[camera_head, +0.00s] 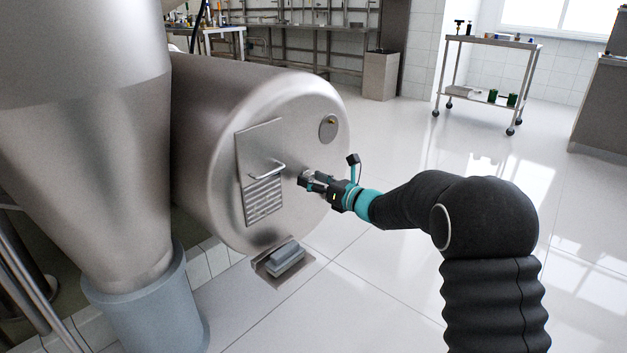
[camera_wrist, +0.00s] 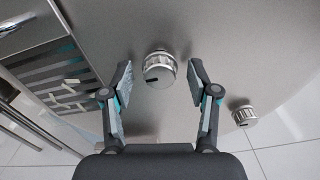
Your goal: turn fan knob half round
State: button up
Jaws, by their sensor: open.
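A round silver knob (camera_wrist: 158,71) with ridged sides and a dark mark on its face sits on the grey metal surface in the wrist view. A second, smaller-looking silver knob (camera_wrist: 244,115) is to its lower right; I see no label telling which is the fan knob. My gripper (camera_wrist: 160,68) is open, with one finger on each side of the first knob and visible gaps to it. In the head view my gripper (camera_head: 307,181) is at the flat end of the steel drum (camera_head: 225,110), and the knobs cannot be made out there.
A panel with a bar handle (camera_head: 266,169) and vent slots is left of my gripper. A steel cone vessel (camera_head: 85,130) stands left. A wheeled cart (camera_head: 492,42) is far back. The floor at right is clear.

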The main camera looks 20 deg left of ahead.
grip_shut()
